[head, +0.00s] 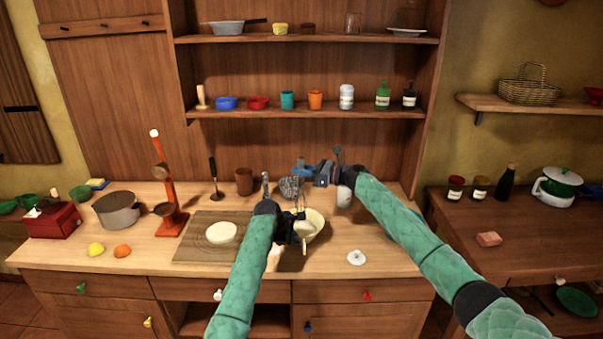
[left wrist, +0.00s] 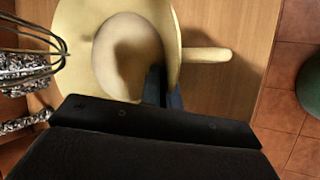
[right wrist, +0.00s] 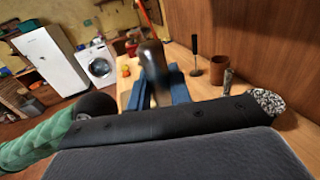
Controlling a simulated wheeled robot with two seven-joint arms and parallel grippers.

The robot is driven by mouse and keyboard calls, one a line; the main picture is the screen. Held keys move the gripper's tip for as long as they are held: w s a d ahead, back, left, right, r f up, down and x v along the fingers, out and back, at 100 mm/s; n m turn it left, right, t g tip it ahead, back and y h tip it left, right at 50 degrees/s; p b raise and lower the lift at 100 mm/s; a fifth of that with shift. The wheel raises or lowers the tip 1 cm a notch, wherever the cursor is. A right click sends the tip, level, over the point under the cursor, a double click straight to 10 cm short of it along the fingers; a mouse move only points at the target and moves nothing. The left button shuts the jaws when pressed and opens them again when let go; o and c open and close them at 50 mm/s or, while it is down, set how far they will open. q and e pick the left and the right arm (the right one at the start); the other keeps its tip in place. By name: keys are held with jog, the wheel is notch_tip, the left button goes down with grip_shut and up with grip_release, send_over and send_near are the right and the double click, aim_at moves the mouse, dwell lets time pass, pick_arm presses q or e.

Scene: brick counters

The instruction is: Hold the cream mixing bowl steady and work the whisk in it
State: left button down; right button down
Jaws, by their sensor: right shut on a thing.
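The cream mixing bowl (head: 318,222) stands near the front of the wooden counter; its inside and stub handle (left wrist: 207,55) show in the left wrist view. My left gripper (head: 298,230) is at the bowl's rim and partly hides it. Its fingertips (left wrist: 167,88) meet the rim in the left wrist view, but their gap is unclear. My right gripper (head: 304,172) is shut on the whisk's dark handle (right wrist: 154,65), behind the bowl. The whisk's wire loops (left wrist: 30,45) show beside the bowl, outside its rim in the left wrist view.
A speckled mortar (head: 290,187) stands close behind the bowl. A board with a white round (head: 221,233) lies left, an orange stand (head: 168,190) beyond it. A white ring-shaped item (head: 356,257) lies right of the bowl. The counter's right front is mostly free.

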pick_arm(q)
jog(key=c, duration=1.6)
grip_release()
jog(key=shift+o, duration=0.2)
jog(key=v, duration=1.2)
